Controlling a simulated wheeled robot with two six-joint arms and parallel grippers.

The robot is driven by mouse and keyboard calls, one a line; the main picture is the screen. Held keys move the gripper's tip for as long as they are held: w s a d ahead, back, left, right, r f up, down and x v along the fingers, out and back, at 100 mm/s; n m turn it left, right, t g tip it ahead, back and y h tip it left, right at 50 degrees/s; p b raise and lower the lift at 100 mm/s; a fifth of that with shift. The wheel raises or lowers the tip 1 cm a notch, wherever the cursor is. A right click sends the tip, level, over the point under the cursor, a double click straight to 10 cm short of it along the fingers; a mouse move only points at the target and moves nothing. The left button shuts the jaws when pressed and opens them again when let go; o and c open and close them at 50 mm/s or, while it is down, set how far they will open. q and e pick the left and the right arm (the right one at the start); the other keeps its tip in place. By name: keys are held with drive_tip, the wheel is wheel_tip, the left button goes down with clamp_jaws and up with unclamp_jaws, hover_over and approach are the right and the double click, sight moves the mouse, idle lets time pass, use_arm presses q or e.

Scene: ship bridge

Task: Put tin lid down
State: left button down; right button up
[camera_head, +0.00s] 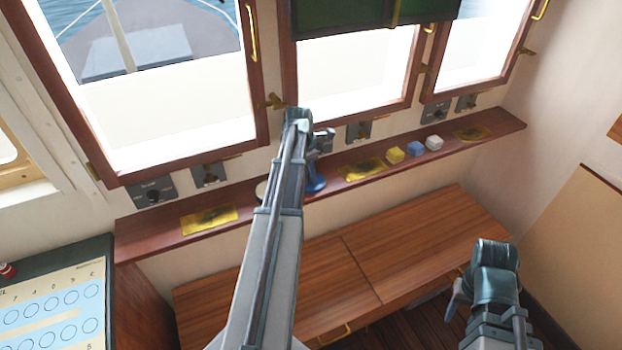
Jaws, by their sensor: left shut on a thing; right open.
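My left arm reaches up the middle of the view to the window shelf. My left gripper (322,142) is above the shelf, partly hidden by its own wrist. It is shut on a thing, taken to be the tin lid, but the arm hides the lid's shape. A blue round-based object (316,184) stands on the shelf just below the gripper. A pale round object (262,190) shows at the left edge of the arm, mostly hidden. My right gripper (456,298) is open and low at the right, away from the shelf.
The narrow wooden shelf (150,236) runs under the windows. It bears yellow patches (209,219), a yellow block (395,155), a blue block (415,149) and a white block (433,143). A wooden bench (400,245) lies below. A chart panel (55,310) is at lower left.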

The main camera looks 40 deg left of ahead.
sight(308, 182)
use_arm(q)
drive_tip(key=shift+f, duration=0.15)
drive_tip(key=c, duration=0.7)
unclamp_jaws()
drive_tip(key=r+p, duration=0.5)
drive_tip(key=s+r+p, duration=0.1)
drive_tip(key=r+p, duration=0.1)
drive_tip(key=r, duration=0.1)
drive_tip(key=shift+a+p, duration=0.25)
drive_tip(key=shift+p, duration=0.1)
drive_tip(key=shift+f, duration=0.1)
